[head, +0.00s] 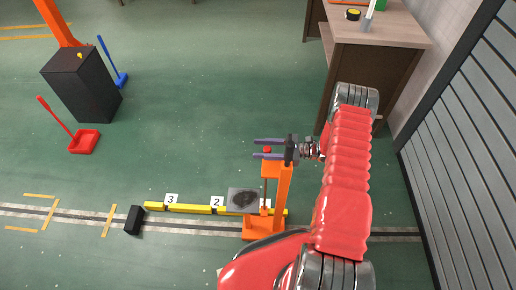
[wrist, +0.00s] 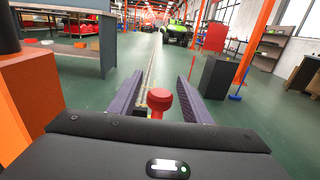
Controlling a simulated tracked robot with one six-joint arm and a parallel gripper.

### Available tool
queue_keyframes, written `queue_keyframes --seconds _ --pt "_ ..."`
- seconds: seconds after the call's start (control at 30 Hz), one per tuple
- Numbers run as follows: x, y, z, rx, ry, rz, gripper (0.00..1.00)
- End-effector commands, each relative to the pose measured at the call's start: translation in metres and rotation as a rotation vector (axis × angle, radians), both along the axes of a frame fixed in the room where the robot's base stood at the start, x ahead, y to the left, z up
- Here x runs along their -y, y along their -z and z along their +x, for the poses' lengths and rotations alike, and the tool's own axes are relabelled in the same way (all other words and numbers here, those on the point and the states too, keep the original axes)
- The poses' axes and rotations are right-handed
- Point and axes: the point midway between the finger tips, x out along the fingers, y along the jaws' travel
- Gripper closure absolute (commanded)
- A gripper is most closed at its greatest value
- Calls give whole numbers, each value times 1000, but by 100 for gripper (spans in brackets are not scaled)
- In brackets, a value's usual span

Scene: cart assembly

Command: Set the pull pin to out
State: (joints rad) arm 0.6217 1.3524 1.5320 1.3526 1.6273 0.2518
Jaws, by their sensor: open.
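The pull pin has a red round knob, seen in the head view (head: 267,149) near the top of an orange stand (head: 282,190). In the wrist view the red knob (wrist: 159,99) stands between the two purple fingers. My gripper (head: 256,148) is open, with its fingers pointing left on either side of the knob. In the wrist view the fingers of my gripper (wrist: 160,78) are spread, with a gap on each side of the knob. The lower part of the pin is partly hidden by the knob and gripper body in the wrist view.
A yellow floor bar (head: 190,208) with numbered white cards and a grey plate (head: 242,200) lie by the stand. A black block (head: 134,220) lies further left. A wooden desk (head: 380,40) and a slatted wall (head: 470,120) are at right.

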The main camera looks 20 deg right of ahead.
Motion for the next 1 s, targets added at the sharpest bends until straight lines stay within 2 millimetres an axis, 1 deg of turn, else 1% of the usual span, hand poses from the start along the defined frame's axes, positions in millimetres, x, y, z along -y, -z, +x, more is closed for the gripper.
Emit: queue_keyframes --seconds 0.03,0.2,0.5,1.0 --pt "-6 0 2 0 -2 0 56" --pt "-15 0 7 1 -1 0 56" --pt "-16 0 7 1 0 0 57" --pt "-16 0 7 1 0 0 92"
